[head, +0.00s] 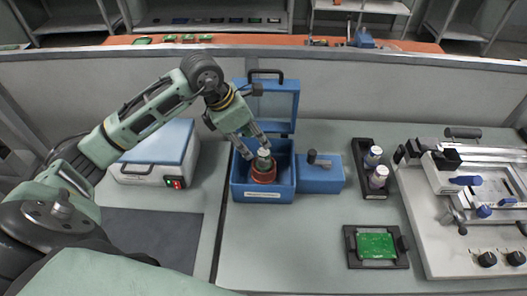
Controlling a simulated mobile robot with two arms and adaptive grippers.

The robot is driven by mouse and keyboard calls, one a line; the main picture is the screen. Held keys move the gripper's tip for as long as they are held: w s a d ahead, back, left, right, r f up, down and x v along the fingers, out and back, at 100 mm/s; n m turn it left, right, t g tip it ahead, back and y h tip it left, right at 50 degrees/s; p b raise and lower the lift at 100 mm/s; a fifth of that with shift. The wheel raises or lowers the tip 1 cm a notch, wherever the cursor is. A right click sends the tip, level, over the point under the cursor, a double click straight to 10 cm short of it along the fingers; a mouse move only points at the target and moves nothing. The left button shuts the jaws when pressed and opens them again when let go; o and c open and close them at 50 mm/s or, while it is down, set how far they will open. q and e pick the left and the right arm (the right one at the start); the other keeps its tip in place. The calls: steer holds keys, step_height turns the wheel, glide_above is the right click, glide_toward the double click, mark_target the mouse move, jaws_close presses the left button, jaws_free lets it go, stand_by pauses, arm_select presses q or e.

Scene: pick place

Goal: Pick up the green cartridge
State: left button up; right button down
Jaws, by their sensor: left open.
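A small upright item with a pale green-grey top (264,156), which looks like the green cartridge, sits in a red-brown round holder (263,175) inside the open blue box (262,196). My left gripper (254,146) reaches down into the box from the upper left. Its jaws are open, with the fingertips close to the item's top. I cannot tell whether they touch it. The fingers partly hide the inside of the box. My right gripper is not in view.
The box's raised lid (275,103) stands behind the gripper. A blue block (321,175) adjoins the box on the right. A black tray (371,181) holds bottles. A green circuit board (376,245) sits in a fixture in front. The bench between is clear.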

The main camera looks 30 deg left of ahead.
mark_target(260, 151)
arm_select(q)
steer(key=shift+d+f, duration=0.2)
steer(key=shift+f, duration=0.3)
steer(key=shift+w+d+f+p, duration=0.1)
steer(key=shift+d+f+p, duration=0.05)
steer(key=shift+f+p, duration=0.2)
steer(key=p+x, duration=0.2)
steer(key=x, duration=0.2)
steer(key=shift+d+f, duration=0.2)
steer(key=shift+d, duration=0.05)
steer(key=shift+w+f, duration=0.15)
steer(key=shift+f, duration=0.1)
steer(key=shift+r, duration=0.1)
steer(key=c, duration=0.5)
jaws_close()
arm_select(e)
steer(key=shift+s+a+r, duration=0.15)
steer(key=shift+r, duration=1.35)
